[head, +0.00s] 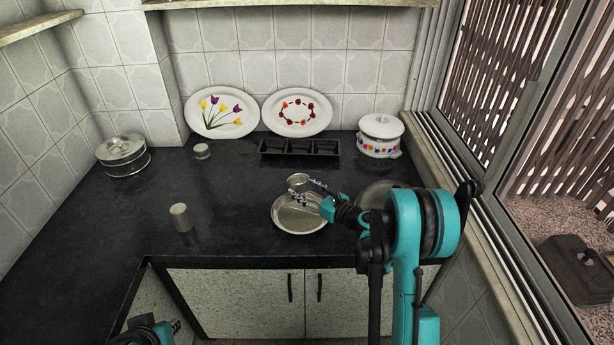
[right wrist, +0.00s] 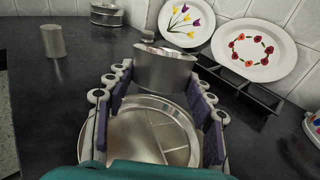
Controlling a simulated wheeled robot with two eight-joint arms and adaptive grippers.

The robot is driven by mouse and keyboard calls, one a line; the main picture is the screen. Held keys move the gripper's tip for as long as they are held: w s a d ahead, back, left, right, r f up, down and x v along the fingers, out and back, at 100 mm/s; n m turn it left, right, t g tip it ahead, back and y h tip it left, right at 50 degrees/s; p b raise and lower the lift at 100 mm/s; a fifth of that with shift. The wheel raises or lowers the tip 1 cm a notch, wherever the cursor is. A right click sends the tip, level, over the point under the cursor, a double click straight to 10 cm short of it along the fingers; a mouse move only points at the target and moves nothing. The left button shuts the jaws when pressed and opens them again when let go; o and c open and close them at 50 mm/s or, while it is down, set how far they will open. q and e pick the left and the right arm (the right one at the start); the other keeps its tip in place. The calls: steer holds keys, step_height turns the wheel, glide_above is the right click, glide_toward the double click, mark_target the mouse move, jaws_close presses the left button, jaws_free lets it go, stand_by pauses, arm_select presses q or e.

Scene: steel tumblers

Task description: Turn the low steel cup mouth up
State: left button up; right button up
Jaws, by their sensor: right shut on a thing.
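The low steel cup (head: 298,184) is between the fingers of my right gripper (head: 306,192), which is shut on it. In the right wrist view the cup (right wrist: 165,72) is upright between the two finger rows (right wrist: 158,100). Its wider rim is on top and it looks mouth up. It overlaps the far rim of a round steel plate (head: 300,222); I cannot tell whether it touches the plate.
A taller steel tumbler (head: 180,217) and a small steel cup (head: 201,151) stand at left. A round steel tin (head: 122,156), a black divided tray (head: 299,147) and a white lidded pot (head: 380,137) are farther back. Another steel plate (head: 372,193) is partly behind my right arm. The left counter is mostly clear.

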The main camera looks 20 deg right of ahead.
steer(key=shift+s+d+f, duration=0.1)
steer(key=shift+d+f, duration=0.05)
steer(key=shift+d, duration=0.05)
steer(key=shift+f+b, duration=0.45)
steer(key=shift+b, duration=0.25)
steer(key=b, duration=0.4)
glide_above(305, 218)
step_height(305, 218, down, 5)
steer(key=shift+d, duration=0.1)
steer(key=shift+f, duration=0.3)
steer(key=shift+f+p, duration=0.3)
steer(key=shift+f, duration=0.45)
steer(key=shift+f, duration=0.85)
steer(key=shift+f, duration=0.15)
